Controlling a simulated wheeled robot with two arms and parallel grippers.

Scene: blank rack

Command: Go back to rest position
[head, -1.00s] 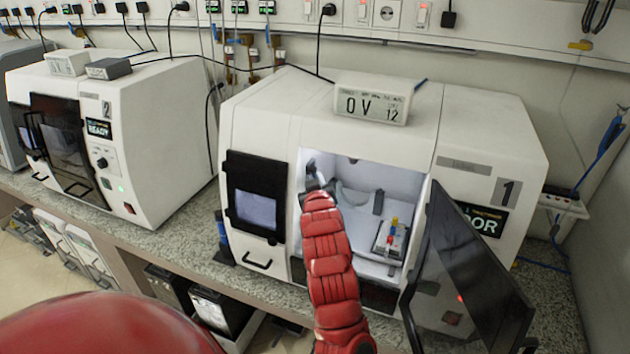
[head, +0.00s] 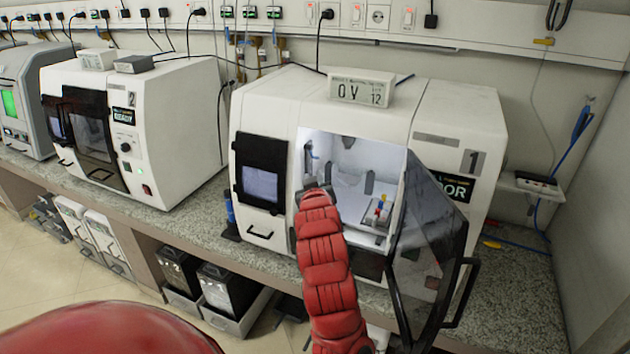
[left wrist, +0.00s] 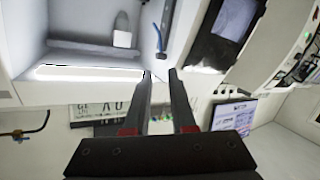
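My red left arm reaches toward the open front of machine 1 (head: 460,110). Its gripper (head: 320,190) is at the left part of the opening, mostly hidden by the arm in the head view. In the left wrist view, the two dark fingers of the left gripper (left wrist: 160,74) stand apart with nothing between them, facing the machine's lit interior. The dark transparent door (head: 428,240) of machine 1 stands open to the right of the arm. My right gripper is not in view.
Inside machine 1 a small fixture with red, yellow and blue parts (head: 379,212) sits right of the gripper. Machine 2 (head: 165,120) stands to the left on the speckled counter (head: 195,225). Black bins (head: 228,290) are below the counter. A display box (head: 360,88) sits on top of machine 1.

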